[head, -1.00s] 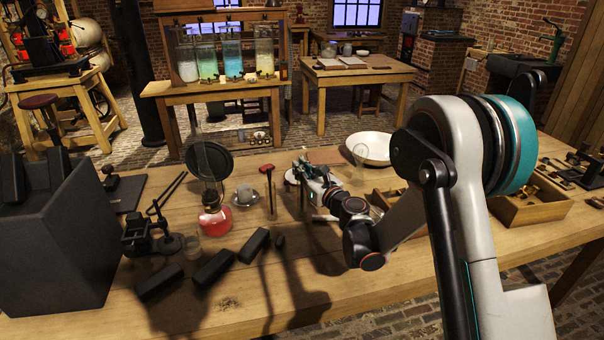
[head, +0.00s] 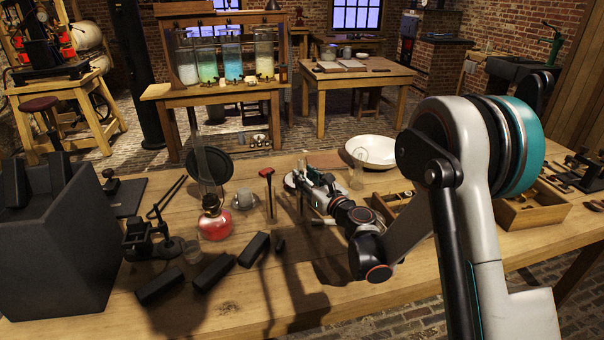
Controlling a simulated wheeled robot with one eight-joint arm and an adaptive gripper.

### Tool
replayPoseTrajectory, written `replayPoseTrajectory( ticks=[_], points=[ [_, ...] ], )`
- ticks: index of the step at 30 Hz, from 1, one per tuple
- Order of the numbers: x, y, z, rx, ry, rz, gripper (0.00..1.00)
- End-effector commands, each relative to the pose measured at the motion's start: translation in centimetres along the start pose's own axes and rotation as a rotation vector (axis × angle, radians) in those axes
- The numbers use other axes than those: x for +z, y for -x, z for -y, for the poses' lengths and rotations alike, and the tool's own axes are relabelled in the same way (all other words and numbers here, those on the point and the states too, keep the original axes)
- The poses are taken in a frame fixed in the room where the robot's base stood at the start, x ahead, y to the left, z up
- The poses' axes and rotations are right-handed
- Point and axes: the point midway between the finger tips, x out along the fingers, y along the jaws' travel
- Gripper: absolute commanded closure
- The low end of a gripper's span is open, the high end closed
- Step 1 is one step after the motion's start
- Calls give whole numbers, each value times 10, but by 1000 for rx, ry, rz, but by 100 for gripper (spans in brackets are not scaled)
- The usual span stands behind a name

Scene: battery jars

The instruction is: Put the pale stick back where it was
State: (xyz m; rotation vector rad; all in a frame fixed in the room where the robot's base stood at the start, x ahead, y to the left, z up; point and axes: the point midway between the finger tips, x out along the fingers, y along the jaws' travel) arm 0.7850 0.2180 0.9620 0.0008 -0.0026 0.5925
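My gripper (head: 304,174) is over the middle of the bench, reaching toward the back left, just above a pale round dish (head: 290,181). Its fingers are small and dark here, and I cannot tell whether they are open or shut or hold anything. A short pale sliver (head: 324,221) shows on the bench just below my wrist; it may be the pale stick, but it is too small to be sure.
A red oil lamp (head: 214,224) with a tall glass chimney and a metal cup (head: 244,198) stand left of my gripper. Several black blocks (head: 214,271) lie in front. A clear glass (head: 358,172) and a white bowl (head: 378,150) stand to the right, near wooden trays (head: 532,212).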

Motion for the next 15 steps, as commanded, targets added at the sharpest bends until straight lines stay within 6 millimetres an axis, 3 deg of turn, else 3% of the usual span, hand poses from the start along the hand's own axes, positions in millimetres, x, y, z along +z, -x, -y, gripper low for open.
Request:
replayPoseTrajectory(
  ticks=[9,15],
  points=[
    [3,66,1,-2,0,0,69],
    [-1,90,0,-1,0,0,69]
  ],
)
